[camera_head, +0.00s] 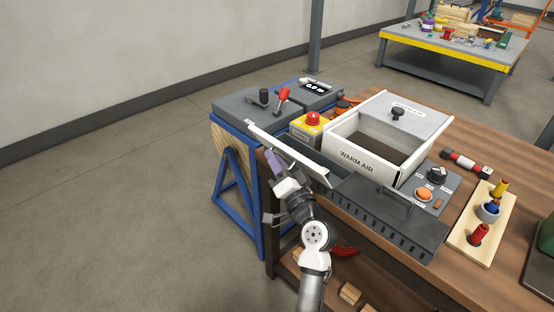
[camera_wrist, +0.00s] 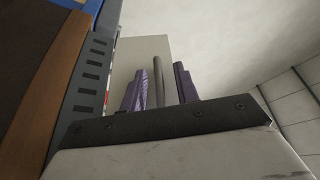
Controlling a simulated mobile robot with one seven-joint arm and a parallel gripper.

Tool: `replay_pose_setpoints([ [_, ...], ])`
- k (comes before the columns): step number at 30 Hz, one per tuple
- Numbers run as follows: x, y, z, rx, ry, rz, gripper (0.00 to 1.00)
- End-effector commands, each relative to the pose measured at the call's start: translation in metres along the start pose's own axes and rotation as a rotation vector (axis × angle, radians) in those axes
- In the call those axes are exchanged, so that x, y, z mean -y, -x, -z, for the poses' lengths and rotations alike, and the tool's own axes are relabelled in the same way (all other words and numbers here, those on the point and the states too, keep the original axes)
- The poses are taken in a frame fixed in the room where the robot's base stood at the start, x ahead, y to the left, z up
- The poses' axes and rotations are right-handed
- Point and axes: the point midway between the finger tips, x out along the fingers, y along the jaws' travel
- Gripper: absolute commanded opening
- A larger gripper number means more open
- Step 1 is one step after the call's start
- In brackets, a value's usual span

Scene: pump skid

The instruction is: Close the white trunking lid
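The white trunking lid (camera_head: 290,156) is a long narrow strip, tilted up along the front left of the dark slotted trunking (camera_head: 330,170). The trunking's open channel shows behind it. My gripper (camera_head: 272,163) is on the lid's outer, near side, close to its middle; touching or not cannot be told. In the wrist view, the purple fingers of my gripper (camera_wrist: 162,88) stand apart with a grey bar between them and visible gaps. A pale panel behind them looks like the lid (camera_wrist: 143,48). The slotted trunking wall (camera_wrist: 90,75) is at the left.
Behind the trunking stand a yellow box with a red button (camera_head: 311,122) and the white WARM AIR box (camera_head: 357,160). A dark cover with a handle (camera_head: 400,222) continues to the right. Grey boxes with a red lever (camera_head: 281,97) stand behind. Floor at left is clear.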

Motion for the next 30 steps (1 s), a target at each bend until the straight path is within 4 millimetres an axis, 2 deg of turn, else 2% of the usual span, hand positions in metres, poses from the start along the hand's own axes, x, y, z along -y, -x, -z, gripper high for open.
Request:
replay_pose_setpoints([
  [6, -0.0002, -0.0001, -0.0003, 0.000, 0.000, 0.000, 0.29],
  [13, -0.0002, 0.0001, -0.0002, 0.000, 0.000, 0.000, 0.00],
  [24, -0.0004, -0.0006, 0.0002, 0.000, -0.002, -0.001, 0.00],
  [30, -0.0033, -0.0091, 0.0037, 0.000, -0.022, -0.009, 0.00],
])
